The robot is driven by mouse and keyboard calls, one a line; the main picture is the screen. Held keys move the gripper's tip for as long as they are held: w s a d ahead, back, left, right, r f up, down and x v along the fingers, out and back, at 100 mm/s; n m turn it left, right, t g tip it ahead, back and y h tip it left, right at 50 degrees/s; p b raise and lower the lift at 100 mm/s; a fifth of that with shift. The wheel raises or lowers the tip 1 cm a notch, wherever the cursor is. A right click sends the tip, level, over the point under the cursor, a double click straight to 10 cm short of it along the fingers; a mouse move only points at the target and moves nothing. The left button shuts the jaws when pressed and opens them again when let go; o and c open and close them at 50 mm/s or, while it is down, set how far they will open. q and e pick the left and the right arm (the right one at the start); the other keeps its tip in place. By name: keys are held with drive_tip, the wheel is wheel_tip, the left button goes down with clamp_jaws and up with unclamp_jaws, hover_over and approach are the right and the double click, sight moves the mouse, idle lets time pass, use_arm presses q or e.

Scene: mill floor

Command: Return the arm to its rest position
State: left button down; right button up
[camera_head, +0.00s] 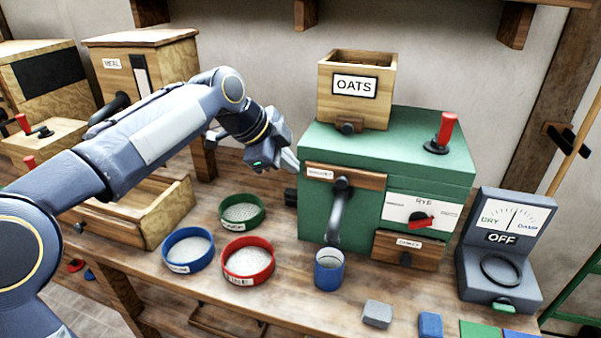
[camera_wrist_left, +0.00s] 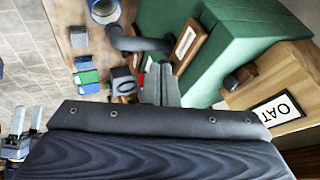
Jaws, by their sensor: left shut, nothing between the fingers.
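My left arm (camera_head: 150,125) reaches in from the left above the bench in the head view. My left gripper (camera_head: 291,160) hangs in the air beside the left end of the green mill (camera_head: 400,140). In the left wrist view its two fingers (camera_wrist_left: 160,86) are together with nothing between them. A gripper that looks like my right one (camera_wrist_left: 26,120) shows at the left edge of the left wrist view, with its two pale fingers apart and empty. The right gripper is outside the head view.
A wooden oats box (camera_head: 356,88) stands on the mill. Green (camera_head: 242,222), blue (camera_head: 172,261) and red (camera_head: 249,277) sieves and a blue cup (camera_head: 329,270) stand on the bench. A grey damp meter (camera_head: 500,250) stands at right. A wooden drawer box (camera_head: 150,205) lies below my arm.

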use_arm(q)
drive_tip(key=s+a+f+n+y+p, duration=0.25)
drive_tip(key=s+a+n, duration=0.95)
drive_tip(key=s, duration=0.6)
drive_tip(key=s+a+f+n+t, duration=0.1)
drive_tip(key=s+a+f+n, duration=0.1)
drive_tip(key=s+f+n, duration=0.7)
drive_tip(key=s+f, duration=0.2)
drive_tip(key=s, duration=0.2)
drive_tip(key=shift+s, duration=0.35)
